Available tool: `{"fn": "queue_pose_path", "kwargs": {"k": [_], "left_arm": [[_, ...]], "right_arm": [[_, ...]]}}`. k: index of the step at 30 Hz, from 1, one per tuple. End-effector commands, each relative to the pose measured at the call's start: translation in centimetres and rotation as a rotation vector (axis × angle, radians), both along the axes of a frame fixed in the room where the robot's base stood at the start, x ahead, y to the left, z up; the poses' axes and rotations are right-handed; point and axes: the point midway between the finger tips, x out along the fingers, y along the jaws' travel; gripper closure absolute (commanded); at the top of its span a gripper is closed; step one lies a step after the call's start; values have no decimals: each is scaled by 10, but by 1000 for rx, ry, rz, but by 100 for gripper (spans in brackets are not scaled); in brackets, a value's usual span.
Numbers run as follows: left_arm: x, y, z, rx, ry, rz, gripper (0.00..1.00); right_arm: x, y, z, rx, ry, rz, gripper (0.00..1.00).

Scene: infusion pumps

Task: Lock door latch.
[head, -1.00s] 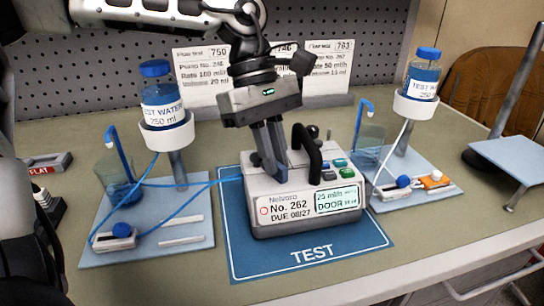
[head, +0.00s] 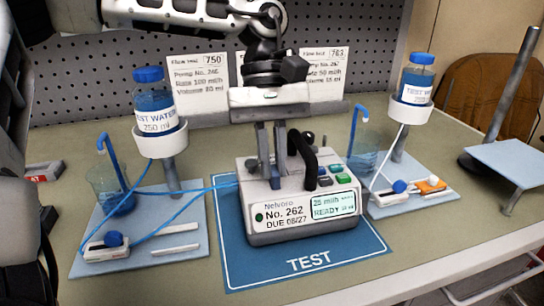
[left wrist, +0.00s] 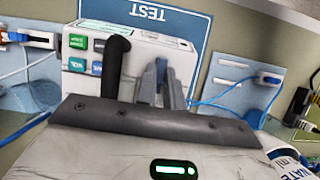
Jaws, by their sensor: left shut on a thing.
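The white pump (head: 300,226), No. 262, stands on the blue TEST mat (head: 345,253). Its screen (head: 334,206) reads READY and its small round light is green. My left gripper (head: 271,178) points down at the left part of the pump's top, beside the black carry handle (head: 303,158). It is shut on the door latch, which its fingers mostly hide. In the left wrist view a little blue of the latch (left wrist: 161,68) shows between the fingers. My right gripper is not in view.
A left stand holds a blue-capped water bottle (head: 155,103), with a beaker (head: 110,190) and a blue tube running to the pump. A right stand carries another bottle (head: 414,78). Printed cards (head: 202,85) stand behind. The mat's front is clear.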

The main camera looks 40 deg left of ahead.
Motion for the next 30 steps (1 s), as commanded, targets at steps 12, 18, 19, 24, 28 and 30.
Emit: {"fn": "queue_pose_path", "kwargs": {"k": [12, 18, 19, 24, 28, 30], "left_arm": [[0, 0, 0, 0, -1, -1, 68], [0, 0, 0, 1, -1, 0, 68], [0, 0, 0, 1, -1, 0, 68], [1, 0, 2, 1, -1, 0, 68], [4, 4, 13, 1, -3, 3, 68], [7, 7, 25, 2, -4, 3, 68]], "right_arm": [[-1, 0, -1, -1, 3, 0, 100], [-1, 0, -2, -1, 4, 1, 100], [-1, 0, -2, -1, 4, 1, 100], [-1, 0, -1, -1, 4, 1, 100], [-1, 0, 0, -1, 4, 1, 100], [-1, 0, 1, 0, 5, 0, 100]]}}
